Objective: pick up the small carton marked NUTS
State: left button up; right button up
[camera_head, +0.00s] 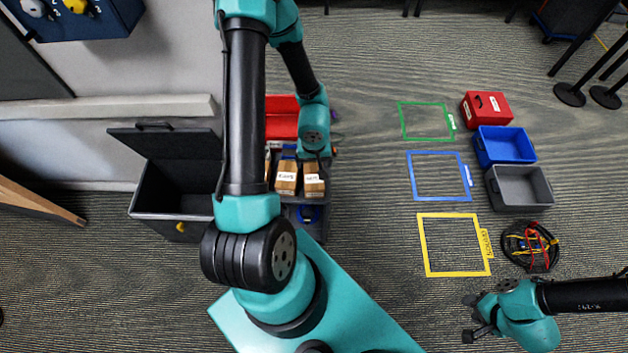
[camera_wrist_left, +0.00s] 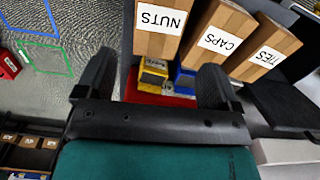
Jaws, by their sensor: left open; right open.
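The NUTS carton (camera_wrist_left: 158,38) is a small brown box with a white label. It stands at the top of the left wrist view, and its label reads upside down there. In the head view it is the right-hand carton (camera_head: 314,184), partly under my left wrist. My left gripper (camera_wrist_left: 156,68) is open, with its fingers spread to either side below the carton and nothing held between them. In the head view its fingers are hidden under the wrist. My right gripper (camera_head: 469,318) is open and empty at the lower right, well away from the cartons.
The CAPS carton (camera_wrist_left: 220,36) and TIES carton (camera_wrist_left: 266,50) stand beside NUTS. A red bin (camera_head: 284,124) lies behind the cartons. An open dark box (camera_head: 160,205) is at left. Coloured floor frames (camera_head: 440,199), bins (camera_head: 505,147) and a cable coil (camera_head: 529,247) are at right.

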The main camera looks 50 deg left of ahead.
aim_at(314, 177)
pick_arm(q)
jog(key=shift+f, duration=4.05)
jog(key=shift+f, duration=2.65)
jog(key=c, duration=0.7)
